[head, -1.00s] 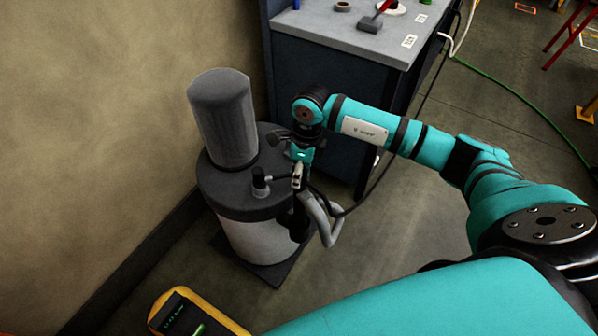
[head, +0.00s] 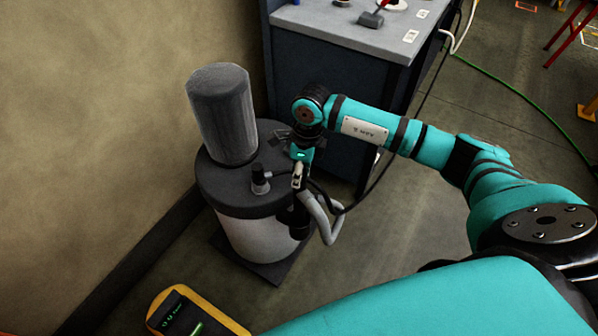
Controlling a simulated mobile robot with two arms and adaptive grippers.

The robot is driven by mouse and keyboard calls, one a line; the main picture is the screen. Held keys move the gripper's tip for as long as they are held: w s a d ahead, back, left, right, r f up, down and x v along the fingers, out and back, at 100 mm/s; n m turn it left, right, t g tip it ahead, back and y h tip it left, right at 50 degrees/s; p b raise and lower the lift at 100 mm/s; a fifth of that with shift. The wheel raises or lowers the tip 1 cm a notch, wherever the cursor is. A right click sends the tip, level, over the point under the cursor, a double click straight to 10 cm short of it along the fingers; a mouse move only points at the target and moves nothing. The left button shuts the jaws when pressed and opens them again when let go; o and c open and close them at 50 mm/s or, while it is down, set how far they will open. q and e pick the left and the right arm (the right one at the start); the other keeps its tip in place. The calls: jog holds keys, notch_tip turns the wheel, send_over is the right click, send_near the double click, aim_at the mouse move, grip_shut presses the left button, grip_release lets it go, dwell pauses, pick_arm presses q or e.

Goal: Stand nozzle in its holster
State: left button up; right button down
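My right gripper (head: 298,178) points down at the front right edge of a drum-shaped canister (head: 255,235) with a dark lid. Its fingers are small and partly hidden, and I cannot tell whether they are parted. A dark upright cylindrical part (head: 299,222) is directly below the fingers, beside the canister wall. I cannot tell whether this is the nozzle, the holster or both together. A grey hose (head: 325,228) loops down just right of it. My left gripper is out of view.
A tall grey cylinder (head: 222,115) and a short black fitting (head: 260,180) stand on the lid. A workbench (head: 340,45) is behind, a wall at left. A yellow-edged device (head: 185,313) is at the bottom. Cables run past the bench; floor at right is open.

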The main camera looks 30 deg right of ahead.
jog(key=shift+f+b, duration=1.2)
jog(key=shift+f, duration=0.2)
jog(key=c, duration=0.8)
grip_release()
jog(key=shift+c, duration=0.2)
jog(key=r, duration=0.4)
jog(key=d+r, duration=0.1)
jog(key=r, duration=0.7)
jog(key=shift+d, duration=0.25)
